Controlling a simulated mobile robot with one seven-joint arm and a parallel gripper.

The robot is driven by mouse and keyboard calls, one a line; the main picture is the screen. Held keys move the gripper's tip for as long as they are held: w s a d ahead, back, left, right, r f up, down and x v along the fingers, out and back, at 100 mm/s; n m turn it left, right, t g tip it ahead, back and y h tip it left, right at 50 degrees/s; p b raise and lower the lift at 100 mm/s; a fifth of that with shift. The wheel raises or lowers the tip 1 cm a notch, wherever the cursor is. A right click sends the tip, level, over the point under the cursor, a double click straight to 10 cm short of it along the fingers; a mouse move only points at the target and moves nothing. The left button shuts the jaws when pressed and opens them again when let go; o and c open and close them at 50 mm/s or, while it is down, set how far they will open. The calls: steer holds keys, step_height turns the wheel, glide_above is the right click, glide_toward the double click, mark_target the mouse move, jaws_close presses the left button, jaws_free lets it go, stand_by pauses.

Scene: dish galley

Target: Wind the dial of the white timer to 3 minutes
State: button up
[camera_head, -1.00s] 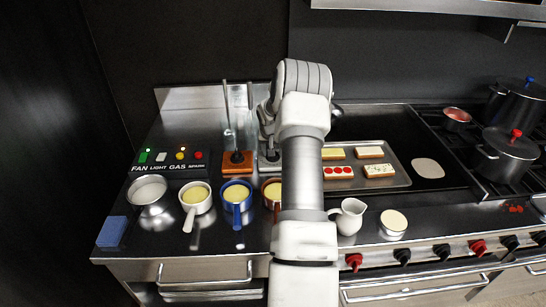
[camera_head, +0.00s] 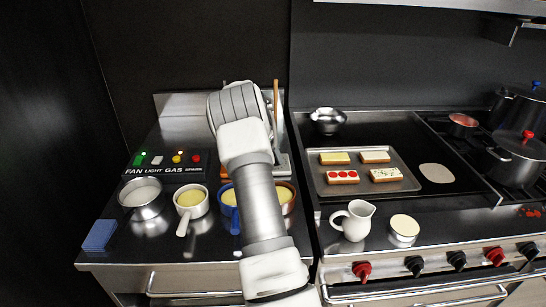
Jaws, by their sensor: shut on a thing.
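I cannot make out the white timer or its dial in the head view. My arm (camera_head: 257,195) rises from the bottom and bends at a rounded white wrist (camera_head: 240,108) over the back of the left counter. The wrist and arm cover the space behind them, so my gripper's fingers and whatever they hold are hidden. A pale grey base (camera_head: 284,166) shows just right of the arm, with an upright wooden handle (camera_head: 276,98) above it. An orange block (camera_head: 224,172) is mostly hidden at the arm's left side.
A FAN, LIGHT, GAS, SPARK panel (camera_head: 166,171) stands at left. Metal bowl (camera_head: 142,196), white pan (camera_head: 190,203), blue pan (camera_head: 230,214) and brown pan (camera_head: 288,202) line the front. A white jug (camera_head: 354,220) and toast tray (camera_head: 318,188) lie right.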

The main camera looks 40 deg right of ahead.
steer(key=shift+f, duration=0.1)
stand_by(0.3)
steer(key=o, duration=1.4)
steer(key=v, duration=1.7)
steer(key=shift+w+r, duration=0.1)
steer(key=shift+r, duration=0.2)
